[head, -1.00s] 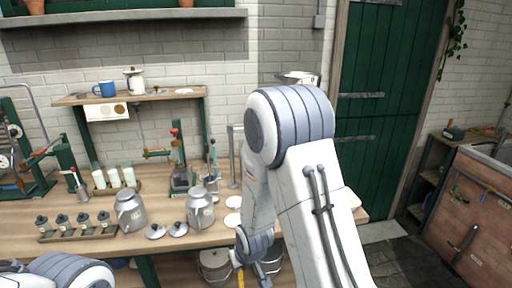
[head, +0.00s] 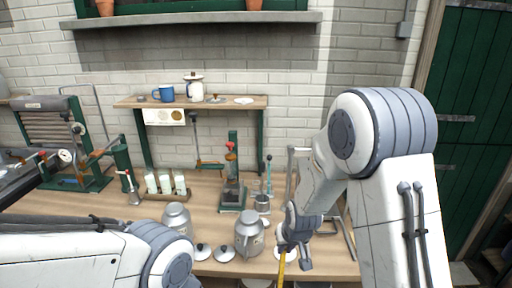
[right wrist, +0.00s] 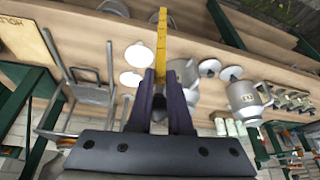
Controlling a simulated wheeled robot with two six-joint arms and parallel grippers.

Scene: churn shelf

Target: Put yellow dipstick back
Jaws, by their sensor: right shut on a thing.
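The yellow dipstick (head: 281,266) hangs down from my right gripper (head: 294,240) in the head view, its lower end cut off by the picture edge. In the right wrist view the marked yellow dipstick (right wrist: 162,40) runs up from between the fingers of my right gripper (right wrist: 160,88), which is shut on it. It is over the front part of the bench, right of a grey milk can (head: 249,238). Another milk can (head: 177,218) stands further left. My left arm crosses the lower left, but its gripper is out of view.
Two can lids (head: 224,254) lie on the wooden bench (head: 208,205). White discs (right wrist: 138,54) and a metal frame (right wrist: 85,88) show in the wrist view. A green press (head: 232,190) and white bottles (head: 166,184) stand behind. A shelf (head: 222,103) carries a blue mug (head: 163,93).

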